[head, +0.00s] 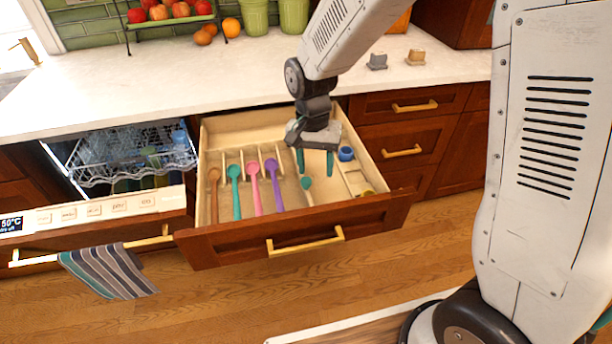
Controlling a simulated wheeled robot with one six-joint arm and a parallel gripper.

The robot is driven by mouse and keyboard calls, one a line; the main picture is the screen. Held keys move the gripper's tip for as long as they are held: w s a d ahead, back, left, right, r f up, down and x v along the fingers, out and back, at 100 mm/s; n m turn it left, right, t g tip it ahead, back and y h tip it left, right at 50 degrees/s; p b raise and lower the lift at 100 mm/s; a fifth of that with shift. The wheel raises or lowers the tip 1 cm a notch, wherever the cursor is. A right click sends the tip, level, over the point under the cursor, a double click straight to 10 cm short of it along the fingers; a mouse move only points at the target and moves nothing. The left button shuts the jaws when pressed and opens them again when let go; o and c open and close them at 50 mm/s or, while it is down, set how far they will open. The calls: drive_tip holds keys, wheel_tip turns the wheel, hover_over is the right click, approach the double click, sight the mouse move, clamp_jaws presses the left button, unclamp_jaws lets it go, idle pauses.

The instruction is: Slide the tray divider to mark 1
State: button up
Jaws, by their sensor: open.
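An open wooden drawer (216,246) holds a light wood tray with slots. Brown, teal (235,190), pink and purple (274,185) spoons lie in separate slots at its left. A shorter teal utensil (307,189) lies right of them. A pale upright strip (343,178) at the right looks like the tray divider, but I cannot be sure. My gripper (315,163) points down over the back middle of the drawer. Its teal fingers are apart with nothing seen between them, left of the strip. Whether a finger touches anything is unclear. Mark 1 cannot be made out.
A blue round item (346,153) sits close to the right finger, and a yellow item (365,191) is at the drawer's front right. An open dishwasher (130,160) with a rack stands at the left. The countertop (180,80) edge runs behind my gripper.

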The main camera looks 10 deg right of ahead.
sight(306, 180)
drive_tip(key=w+m, duration=0.1)
drive_tip(key=w, duration=0.1)
drive_tip(key=w+a+m+t, duration=0.1)
drive_tip(key=shift+w, duration=0.4)
drive_tip(key=shift+w+a+m+t, duration=0.15)
drive_tip(key=shift+m+t, duration=0.15)
drive_tip(key=shift+m, duration=0.2)
drive_tip(key=shift+f, duration=0.6)
wheel_tip(306, 180, down, 7)
drive_tip(key=shift+r, duration=0.15)
